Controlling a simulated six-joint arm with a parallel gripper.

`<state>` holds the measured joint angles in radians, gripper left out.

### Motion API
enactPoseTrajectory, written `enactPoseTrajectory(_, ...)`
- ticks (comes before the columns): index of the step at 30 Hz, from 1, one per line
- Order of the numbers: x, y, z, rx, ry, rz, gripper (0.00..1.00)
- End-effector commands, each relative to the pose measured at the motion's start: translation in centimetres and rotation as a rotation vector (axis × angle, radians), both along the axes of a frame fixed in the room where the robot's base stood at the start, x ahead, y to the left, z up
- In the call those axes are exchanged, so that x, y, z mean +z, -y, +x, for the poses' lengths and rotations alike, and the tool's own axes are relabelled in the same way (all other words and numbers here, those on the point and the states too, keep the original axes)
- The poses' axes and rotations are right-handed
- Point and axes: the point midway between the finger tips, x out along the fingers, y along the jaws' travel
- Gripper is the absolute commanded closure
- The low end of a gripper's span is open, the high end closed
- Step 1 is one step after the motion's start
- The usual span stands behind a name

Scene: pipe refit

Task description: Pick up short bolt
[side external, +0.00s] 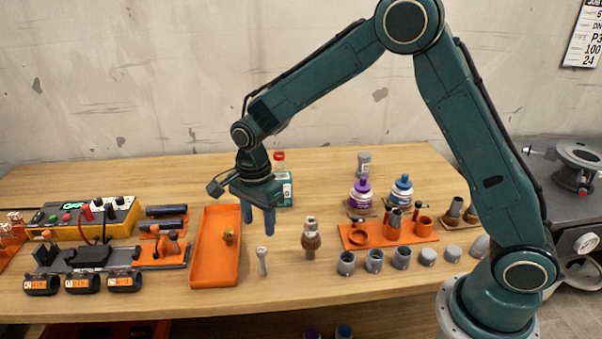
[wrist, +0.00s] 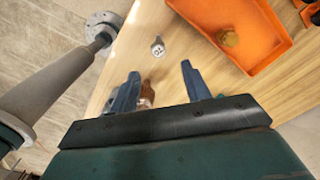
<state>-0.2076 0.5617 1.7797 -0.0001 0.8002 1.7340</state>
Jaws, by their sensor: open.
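A short grey bolt (side external: 262,262) stands upright on the wooden table, just right of the orange tray. It also shows in the wrist view (wrist: 157,46), beyond the fingertips and roughly between their lines. My gripper (side external: 258,226) points down with its blue fingers apart and empty, above and behind the bolt in the side view. The fingers also show in the wrist view (wrist: 160,71), with a clear gap between them. They do not touch the bolt.
The orange tray (side external: 206,275) holds a brass piece (side external: 230,236). A brown fitting (side external: 311,240) stands right of the bolt. Several grey caps (side external: 375,261) line the front right, before an orange holder (side external: 352,241). A yellow control box (side external: 84,220) stands left. Bare table surrounds the bolt.

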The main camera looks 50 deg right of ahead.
Motion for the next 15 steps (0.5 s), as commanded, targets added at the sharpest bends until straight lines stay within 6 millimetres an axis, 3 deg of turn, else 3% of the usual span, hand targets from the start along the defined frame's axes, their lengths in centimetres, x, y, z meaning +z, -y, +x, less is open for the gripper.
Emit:
enactPoseTrajectory(7, -3.6, 0.0, -0.1, 0.0, -0.003, 0.0, 0.53)
enactPoseTrajectory(15, -4.8, 0.0, 0.0, 0.0, 0.0, 0.0, 0.53)
